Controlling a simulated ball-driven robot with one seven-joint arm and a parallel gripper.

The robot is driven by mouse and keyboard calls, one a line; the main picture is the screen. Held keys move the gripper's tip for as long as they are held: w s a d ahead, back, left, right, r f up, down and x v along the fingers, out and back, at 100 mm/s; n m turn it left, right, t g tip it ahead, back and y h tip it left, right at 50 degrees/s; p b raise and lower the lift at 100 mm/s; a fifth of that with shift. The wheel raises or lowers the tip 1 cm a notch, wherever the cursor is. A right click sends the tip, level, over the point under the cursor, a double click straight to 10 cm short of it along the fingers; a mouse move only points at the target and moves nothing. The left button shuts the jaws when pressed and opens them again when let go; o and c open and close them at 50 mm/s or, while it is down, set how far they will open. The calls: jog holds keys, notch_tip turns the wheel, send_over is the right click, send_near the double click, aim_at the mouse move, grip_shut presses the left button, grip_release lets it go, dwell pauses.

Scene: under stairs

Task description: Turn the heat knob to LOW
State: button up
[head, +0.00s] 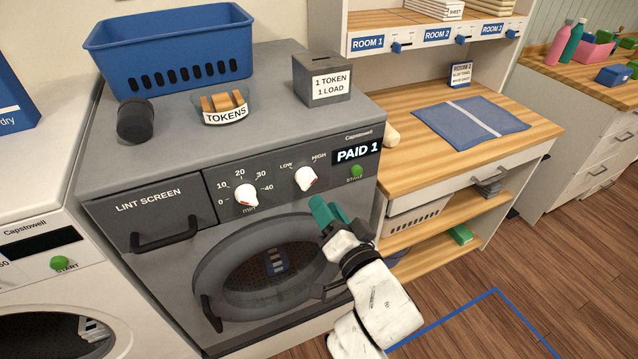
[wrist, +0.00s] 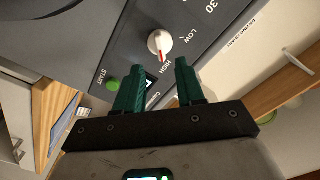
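The heat knob (head: 306,178) is a white dial on the dryer's dark panel, between the LOW and HIGH labels and the PAID 1 display. In the wrist view the heat knob (wrist: 160,43) has its red mark pointing toward HIGH. My gripper (head: 324,208) is just below and right of the knob in the head view, apart from it. In the wrist view my gripper (wrist: 160,72) has its two green fingers spread with nothing between them. The knob lies just beyond the fingertips.
The minutes knob (head: 246,195) is left of the heat knob. A green START button (head: 356,171) is close on the right. The round dryer door (head: 265,265) is below. A token box (head: 321,80), token dish (head: 222,105) and blue basket (head: 170,50) stand on top.

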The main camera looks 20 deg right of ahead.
aim_at(310, 185)
jog(key=w+p, duration=0.1)
jog(key=w, duration=0.6)
jog(key=shift+c, duration=0.2)
grip_shut()
